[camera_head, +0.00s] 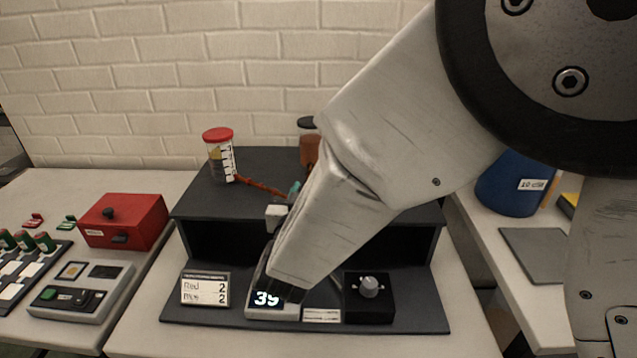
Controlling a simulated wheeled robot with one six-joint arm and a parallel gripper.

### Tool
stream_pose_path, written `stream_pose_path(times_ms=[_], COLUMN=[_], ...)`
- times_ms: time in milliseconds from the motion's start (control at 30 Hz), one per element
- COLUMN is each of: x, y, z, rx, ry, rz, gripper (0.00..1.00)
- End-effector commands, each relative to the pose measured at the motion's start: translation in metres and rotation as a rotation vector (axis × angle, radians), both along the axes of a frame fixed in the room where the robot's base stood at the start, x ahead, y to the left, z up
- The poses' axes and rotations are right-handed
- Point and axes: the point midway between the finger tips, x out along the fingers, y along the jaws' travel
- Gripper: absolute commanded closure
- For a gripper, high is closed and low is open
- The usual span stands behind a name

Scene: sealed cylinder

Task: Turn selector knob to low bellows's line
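The selector knob (369,286) is a grey round knob with a pale mark. It sits on a black box (381,310) at the front right of a dark stand (430,312). My gripper (291,293) is at the low end of my arm, left of the knob and apart from it in the picture, over the "39" display. Only small dark parts of it show, so its fingers cannot be made out. I cannot tell which thing is the low bellows; my arm hides part of the stand, and the lines by the knob are too small to read.
A clear red-lidded jar (220,158) with a reddish hose (262,187) stands on the stand's upper shelf. A brown vessel (309,151) is partly hidden. A lit display (267,300) and a card (205,289) stand in front. A red box (122,221) is left, a blue container (512,187) right.

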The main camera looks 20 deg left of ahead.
Motion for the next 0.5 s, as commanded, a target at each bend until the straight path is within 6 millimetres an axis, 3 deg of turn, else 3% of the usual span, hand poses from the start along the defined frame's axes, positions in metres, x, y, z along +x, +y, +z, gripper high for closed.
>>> stream_pose_path(times_ms=[33,100,367,500], x=[0.001,0.001,0.0,-0.012], y=[0.0,0.0,0.0,-0.001], z=[0.002,0.002,0.001,0.001], rx=[0.003,0.002,0.001,0.002], ry=[-0.004,-0.003,-0.002,-0.001], rz=[0.0,0.0,0.0,0.002], gripper=[0.68,0.53,0.53,0.53])
